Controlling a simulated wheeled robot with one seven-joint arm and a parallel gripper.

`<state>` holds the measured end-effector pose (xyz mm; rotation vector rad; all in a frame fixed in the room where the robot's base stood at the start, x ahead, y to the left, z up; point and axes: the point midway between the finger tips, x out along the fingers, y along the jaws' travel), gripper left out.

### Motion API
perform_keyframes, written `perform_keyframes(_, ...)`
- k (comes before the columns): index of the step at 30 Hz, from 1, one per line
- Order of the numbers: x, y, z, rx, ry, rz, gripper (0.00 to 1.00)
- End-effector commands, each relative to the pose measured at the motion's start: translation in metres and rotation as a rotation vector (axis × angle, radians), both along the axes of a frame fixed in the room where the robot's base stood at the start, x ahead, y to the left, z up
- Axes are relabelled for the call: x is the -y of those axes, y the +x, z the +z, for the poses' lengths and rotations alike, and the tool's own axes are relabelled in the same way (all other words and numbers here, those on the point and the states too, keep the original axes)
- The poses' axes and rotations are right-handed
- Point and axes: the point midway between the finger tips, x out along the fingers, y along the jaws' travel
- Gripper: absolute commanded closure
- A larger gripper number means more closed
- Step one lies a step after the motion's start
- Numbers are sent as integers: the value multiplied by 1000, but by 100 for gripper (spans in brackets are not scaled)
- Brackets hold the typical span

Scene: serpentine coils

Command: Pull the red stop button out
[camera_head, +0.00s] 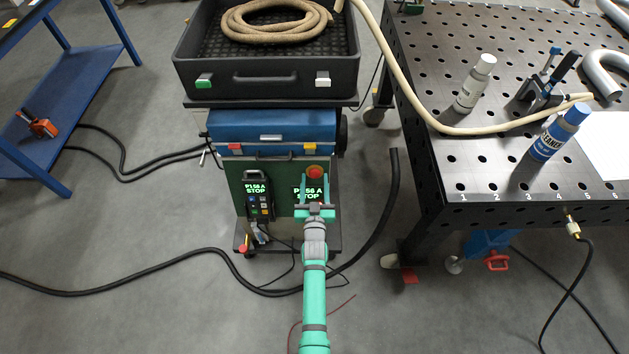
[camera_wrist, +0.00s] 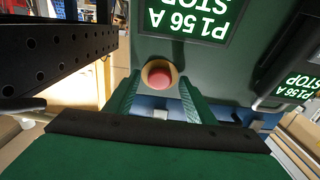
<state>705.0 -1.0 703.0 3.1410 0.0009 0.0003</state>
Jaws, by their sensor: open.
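The red stop button (camera_head: 315,171) sits on the front panel of the green cabinet, just above a lit display (camera_head: 309,194) reading "P156 A STOP". In the wrist view the red button (camera_wrist: 160,77) shows as a round cap on a pale yellowish ring. My gripper (camera_head: 314,184) is in front of the panel, its fingers reaching up towards the button. In the wrist view its open green fingers (camera_wrist: 158,84) show to the left and right of the button, with gaps on both sides. I cannot tell whether the tips reach level with the cap.
A handheld pendant (camera_head: 257,197) with its own display hangs left on the cabinet. A blue toolbox (camera_head: 271,126) and a black tray (camera_head: 265,77) with a coiled hose sit above. A perforated table (camera_head: 440,165) stands right. Black hoses and cables cross the floor.

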Motion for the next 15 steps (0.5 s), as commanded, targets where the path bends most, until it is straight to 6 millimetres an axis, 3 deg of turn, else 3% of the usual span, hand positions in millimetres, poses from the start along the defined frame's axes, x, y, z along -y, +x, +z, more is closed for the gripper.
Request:
perform_keyframes(11, 0, 6, 0, 0, 1, 0, 50)
perform_keyframes(15, 0, 6, 0, 0, 1, 0, 79)
